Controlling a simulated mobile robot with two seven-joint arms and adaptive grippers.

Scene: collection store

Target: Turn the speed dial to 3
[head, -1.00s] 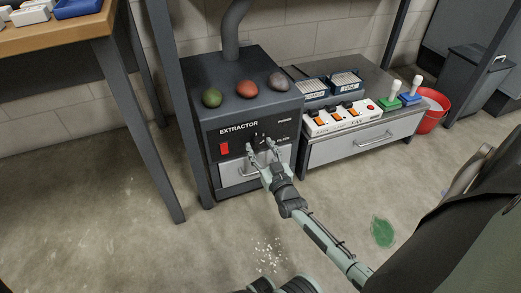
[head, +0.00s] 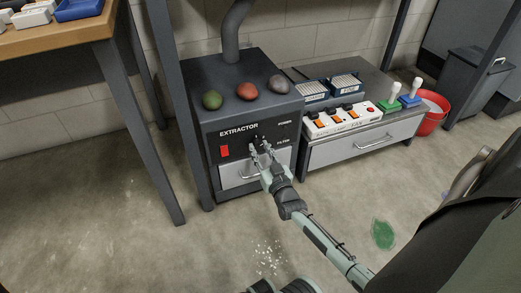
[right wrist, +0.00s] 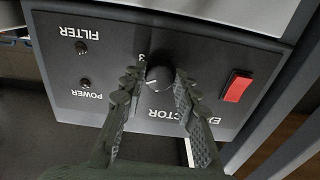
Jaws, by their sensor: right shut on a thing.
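The extractor (head: 235,138) is a dark grey box with a black front panel, a red switch (head: 225,151) and a drawer below. The speed dial (right wrist: 158,76) is a dark round knob on that panel, seen in the right wrist view with a pale mark on its face; a "3" is printed beside it. My right gripper (head: 259,148) is at the panel, its fingers on both sides of the dial and shut on it. In the head view the fingers mostly hide the dial. My left gripper is not in view.
Three egg-shaped objects, green (head: 212,100), red (head: 247,91) and grey (head: 278,84), sit on top of the extractor. A white switch box (head: 343,118) is on the low cabinet to the right. A table leg (head: 147,135) stands to the left. Pale crumbs (head: 270,256) lie on the floor.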

